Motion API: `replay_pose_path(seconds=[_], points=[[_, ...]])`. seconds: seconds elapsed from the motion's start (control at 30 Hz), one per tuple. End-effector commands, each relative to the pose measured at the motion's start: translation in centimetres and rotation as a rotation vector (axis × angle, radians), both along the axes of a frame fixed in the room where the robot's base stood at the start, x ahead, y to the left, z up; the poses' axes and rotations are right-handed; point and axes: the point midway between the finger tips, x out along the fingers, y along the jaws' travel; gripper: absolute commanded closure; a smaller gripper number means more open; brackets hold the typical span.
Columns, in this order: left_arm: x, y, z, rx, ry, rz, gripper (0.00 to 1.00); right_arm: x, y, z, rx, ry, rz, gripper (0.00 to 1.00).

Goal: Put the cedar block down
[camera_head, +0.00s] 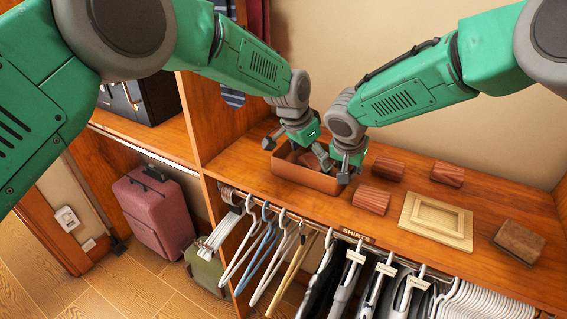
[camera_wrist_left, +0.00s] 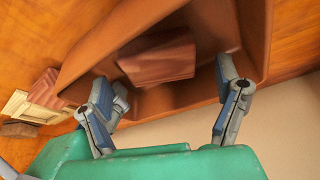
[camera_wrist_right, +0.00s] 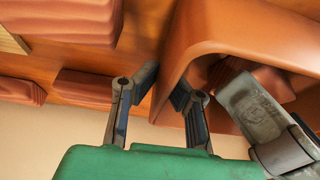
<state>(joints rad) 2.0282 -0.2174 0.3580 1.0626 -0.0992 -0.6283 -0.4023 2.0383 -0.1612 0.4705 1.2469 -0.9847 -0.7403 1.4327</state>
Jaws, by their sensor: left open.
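A reddish-brown cedar block (camera_wrist_left: 158,62) lies tilted inside the brown open tray (camera_head: 305,179) on the shelf. In the head view the block (camera_head: 311,160) is partly hidden by my grippers. My left gripper (camera_head: 291,141) is above the tray. In the left wrist view its fingers (camera_wrist_left: 168,95) are wide apart, with the block beyond them and nothing held. My right gripper (camera_head: 350,172) is at the tray's right end. In the right wrist view its fingertips (camera_wrist_right: 165,84) are close together on the tray's wall (camera_wrist_right: 215,32).
Similar grooved blocks (camera_head: 388,168), (camera_head: 447,174) and (camera_head: 371,199) lie right of the tray. A pale wooden frame (camera_head: 436,222) and a darker block (camera_head: 520,241) lie farther right. Hangers (camera_head: 265,250) hang below the shelf's front edge. Bare shelf shows between the blocks.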

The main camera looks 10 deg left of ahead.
Motion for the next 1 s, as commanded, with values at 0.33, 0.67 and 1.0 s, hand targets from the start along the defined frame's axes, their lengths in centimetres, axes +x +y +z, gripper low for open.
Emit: replay_pose_path(seconds=[0.33, 0.67, 1.0], points=[[-3.6, 3.7, 3.0, 0.000, 0.002, 0.001, 0.16, 0.1, 0.0, 0.0, 0.000, 0.000, 0.000, 1.00], [-7.9, 8.1, 2.9, 0.000, 0.001, 0.000, 0.16, 0.1, 0.0, 0.0, 0.001, 0.000, 0.000, 1.00], [-9.4, 9.5, 2.4, 0.000, 0.005, 0.004, 0.16, 0.1, 0.0, 0.0, 0.001, 0.000, 0.000, 1.00]])
